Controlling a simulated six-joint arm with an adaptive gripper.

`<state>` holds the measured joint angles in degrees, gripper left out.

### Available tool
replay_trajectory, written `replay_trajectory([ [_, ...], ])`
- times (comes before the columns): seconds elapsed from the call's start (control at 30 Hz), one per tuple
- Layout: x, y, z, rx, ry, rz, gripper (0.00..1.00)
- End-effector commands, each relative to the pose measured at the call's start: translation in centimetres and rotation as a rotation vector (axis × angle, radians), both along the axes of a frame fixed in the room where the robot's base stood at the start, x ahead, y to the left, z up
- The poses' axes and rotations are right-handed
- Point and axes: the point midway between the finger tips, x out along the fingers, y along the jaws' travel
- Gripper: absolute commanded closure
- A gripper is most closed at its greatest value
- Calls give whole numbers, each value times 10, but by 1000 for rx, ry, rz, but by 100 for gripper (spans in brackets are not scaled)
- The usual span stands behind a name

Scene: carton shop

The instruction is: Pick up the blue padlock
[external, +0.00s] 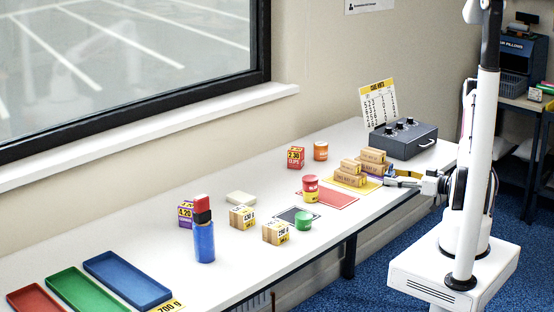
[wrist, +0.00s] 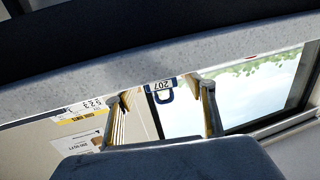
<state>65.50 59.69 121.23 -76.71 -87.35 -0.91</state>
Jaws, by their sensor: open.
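The blue padlock (wrist: 160,87) shows in the wrist view, with a pale label reading 207 that appears upside down and its dark blue shackle below. My gripper (external: 399,178) is open at the right end of the table, beside the stacked cartons. In the wrist view its two fingers stand apart, one on each side of the padlock, and I see no clear contact. In the external view the padlock is hard to make out among the fingers; a small blue patch there may be it.
Stacked cartons (external: 350,178) on a yellow mat stand just left of my gripper. A dark grey box with knobs (external: 404,138) stands behind it, with a price board (external: 378,103) beyond. Trays, cups and the blue bottle (external: 204,243) are farther left.

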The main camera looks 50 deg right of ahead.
Motion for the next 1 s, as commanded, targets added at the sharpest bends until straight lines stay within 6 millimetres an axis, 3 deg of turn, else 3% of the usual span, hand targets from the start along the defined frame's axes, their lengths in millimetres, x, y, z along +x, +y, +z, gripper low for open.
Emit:
replay_trajectory([
  [0.43,0,0,0,0,0,0,45],
  [0.47,0,0,0,1,0,0,51],
  [0.63,0,0,0,1,0,0,95],
  [1.0,0,0,1,0,-1,1,96],
])
